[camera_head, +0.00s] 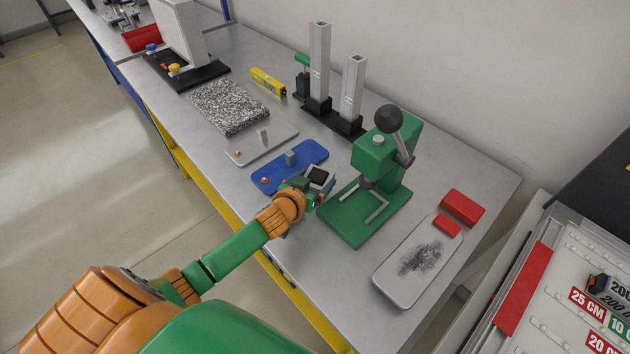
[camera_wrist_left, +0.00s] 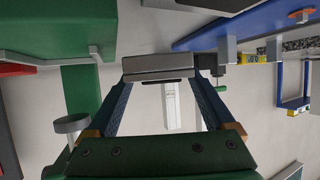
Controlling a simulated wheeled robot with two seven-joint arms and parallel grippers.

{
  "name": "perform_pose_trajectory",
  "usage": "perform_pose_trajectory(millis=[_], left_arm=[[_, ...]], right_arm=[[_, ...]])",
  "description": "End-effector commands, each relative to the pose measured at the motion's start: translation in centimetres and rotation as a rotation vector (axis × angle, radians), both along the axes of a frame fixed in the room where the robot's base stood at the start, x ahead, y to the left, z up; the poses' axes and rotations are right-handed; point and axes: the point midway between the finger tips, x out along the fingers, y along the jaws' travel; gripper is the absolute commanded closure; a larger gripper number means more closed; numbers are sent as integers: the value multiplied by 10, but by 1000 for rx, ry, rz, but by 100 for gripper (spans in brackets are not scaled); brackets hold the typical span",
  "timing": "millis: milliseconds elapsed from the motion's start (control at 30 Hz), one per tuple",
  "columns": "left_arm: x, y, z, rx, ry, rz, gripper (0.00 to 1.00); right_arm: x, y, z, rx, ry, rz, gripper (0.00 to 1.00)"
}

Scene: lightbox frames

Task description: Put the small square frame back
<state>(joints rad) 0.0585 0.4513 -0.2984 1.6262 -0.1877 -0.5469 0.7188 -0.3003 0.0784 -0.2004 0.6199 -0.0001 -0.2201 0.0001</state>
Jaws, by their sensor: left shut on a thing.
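The small square frame (camera_head: 318,179) is grey with a dark centre. My left gripper (camera_head: 312,189) is shut on it, just to the right of the blue plate and left of the green press. In the left wrist view the frame (camera_wrist_left: 157,66) shows edge-on as a grey bar between the two fingertips. I cannot tell exactly how high it is above the table. My right gripper is not in view.
The blue plate (camera_head: 307,154) bears a small grey block and a red knob. The green press (camera_head: 338,217) stands close right of my left gripper. Behind are two tall posts (camera_head: 319,60) and a speckled slab (camera_head: 228,107). A tray (camera_head: 392,283) and red blocks (camera_head: 462,207) lie right.

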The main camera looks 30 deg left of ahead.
Motion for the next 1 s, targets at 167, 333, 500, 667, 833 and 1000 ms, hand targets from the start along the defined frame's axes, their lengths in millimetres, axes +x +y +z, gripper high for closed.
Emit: perform_pose_trajectory(millis=[167,333,500,667,833,1000], left_arm=[[0,0,-5,-1,-3,0,88],[0,0,-7,-1,-2,0,88],[0,0,-13,-1,-2,0,88],[0,0,-18,-1,-1,0,88],[0,0,-17,-1,-1,0,0],[0,0,-17,-1,-1,0,0]], right_arm=[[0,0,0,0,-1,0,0],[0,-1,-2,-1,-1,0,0],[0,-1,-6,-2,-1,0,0],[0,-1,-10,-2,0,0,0],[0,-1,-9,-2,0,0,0],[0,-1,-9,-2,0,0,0]])
